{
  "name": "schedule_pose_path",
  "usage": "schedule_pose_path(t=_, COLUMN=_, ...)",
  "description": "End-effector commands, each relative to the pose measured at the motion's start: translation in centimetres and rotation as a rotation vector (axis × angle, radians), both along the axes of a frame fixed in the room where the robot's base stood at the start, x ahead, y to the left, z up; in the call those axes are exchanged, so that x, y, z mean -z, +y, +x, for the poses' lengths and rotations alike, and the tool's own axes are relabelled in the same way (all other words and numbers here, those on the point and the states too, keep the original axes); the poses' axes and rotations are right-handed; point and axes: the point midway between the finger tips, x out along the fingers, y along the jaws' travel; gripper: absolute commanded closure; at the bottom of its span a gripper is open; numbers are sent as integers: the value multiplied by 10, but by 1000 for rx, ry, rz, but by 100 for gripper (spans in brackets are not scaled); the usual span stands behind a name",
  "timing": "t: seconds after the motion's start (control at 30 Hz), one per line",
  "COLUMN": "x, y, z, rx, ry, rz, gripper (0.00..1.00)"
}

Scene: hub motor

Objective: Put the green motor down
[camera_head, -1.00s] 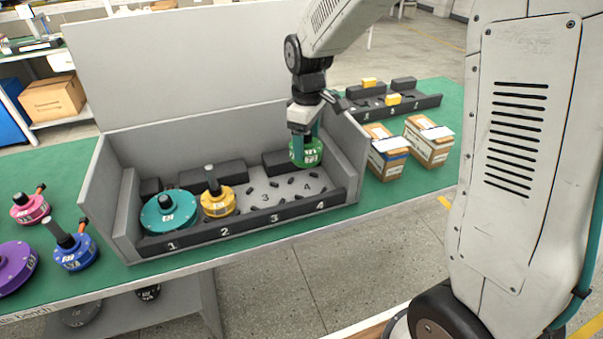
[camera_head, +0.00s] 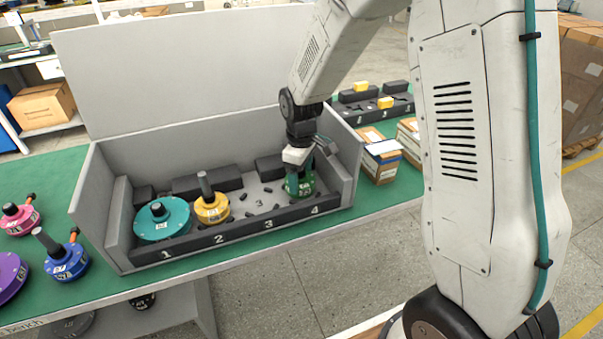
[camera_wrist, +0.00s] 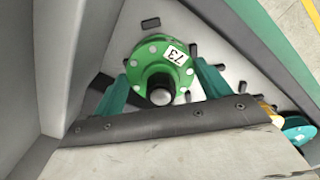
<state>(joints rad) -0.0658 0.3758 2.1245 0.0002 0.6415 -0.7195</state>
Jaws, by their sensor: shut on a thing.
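The green motor (camera_head: 299,186) is in slot 4 at the right end of the grey fixture box (camera_head: 83,215), low over or touching its floor; I cannot tell which. My gripper (camera_head: 303,170) is above it, shut on it. In the wrist view the green motor (camera_wrist: 160,66) shows its round flange, a label reading 73 and a dark shaft end, between the two teal fingers of my gripper (camera_wrist: 163,90). Part of the motor is hidden by the gripper and the box's front rail in the head view.
A teal motor (camera_head: 160,222) sits in slot 1 and a yellow motor (camera_head: 211,209) in slot 2; slot 3 is empty. Blue (camera_head: 66,262) and purple (camera_head: 8,275) motors stand left of the box. Cartons (camera_head: 379,158) stand to its right. The box's side walls are close.

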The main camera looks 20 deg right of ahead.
Motion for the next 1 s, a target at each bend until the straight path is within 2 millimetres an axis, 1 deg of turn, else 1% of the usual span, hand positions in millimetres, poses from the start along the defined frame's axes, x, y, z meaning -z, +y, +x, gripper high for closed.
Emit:
schedule_pose_path(t=0.17, x=2, y=0, z=0, rx=0, ry=-1, rz=0, gripper=72)
schedule_pose_path(t=0.2, x=2, y=0, z=0, rx=0, ry=0, rz=0, gripper=13)
schedule_pose_path(t=0.23, x=2, y=0, z=0, rx=0, ry=0, rz=0, gripper=5)
schedule_pose_path(t=0.27, x=2, y=0, z=0, rx=0, ry=0, rz=0, gripper=3)
schedule_pose_path(t=0.53, x=1, y=0, z=0, rx=0, ry=0, rz=0, gripper=3)
schedule_pose_path(t=0.63, x=-5, y=0, z=1, rx=0, ry=-3, rz=0, gripper=3)
schedule_pose_path(t=0.77, x=-26, y=0, z=1, rx=0, ry=-6, rz=1, gripper=3)
schedule_pose_path(t=1.0, x=-79, y=0, z=1, rx=0, ry=-6, rz=0, gripper=3)
